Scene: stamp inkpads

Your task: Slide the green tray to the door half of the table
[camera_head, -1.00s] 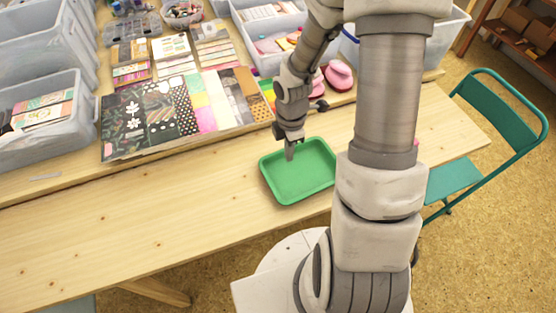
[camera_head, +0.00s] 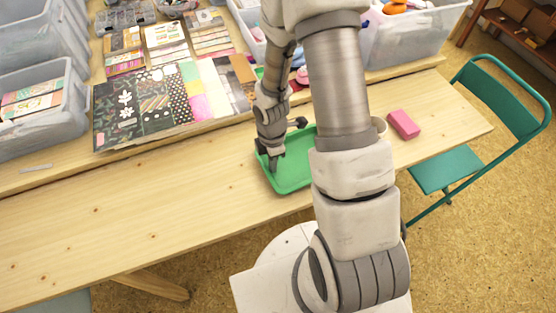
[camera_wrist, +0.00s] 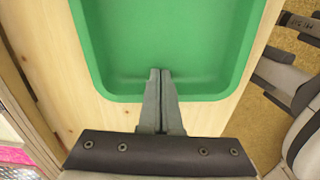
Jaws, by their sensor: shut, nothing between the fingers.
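The green tray (camera_head: 291,184) lies on the wooden table, near its front edge, partly hidden behind my arm in the head view. It is shallow with a raised rim and looks empty. The wrist view shows its floor and near wall (camera_wrist: 110,85). My gripper (camera_head: 273,166) points down at the tray's left end. Its two fingers are together with nothing between them. In the wrist view the fingertips (camera_wrist: 160,72) overlap the tray's floor just inside the near wall. I cannot tell whether they touch it.
Patterned paper sheets (camera_head: 160,100) and clear bins (camera_head: 35,115) fill the back left. A green chair (camera_head: 445,172) is at the right. The table's front left (camera_head: 130,215) is bare.

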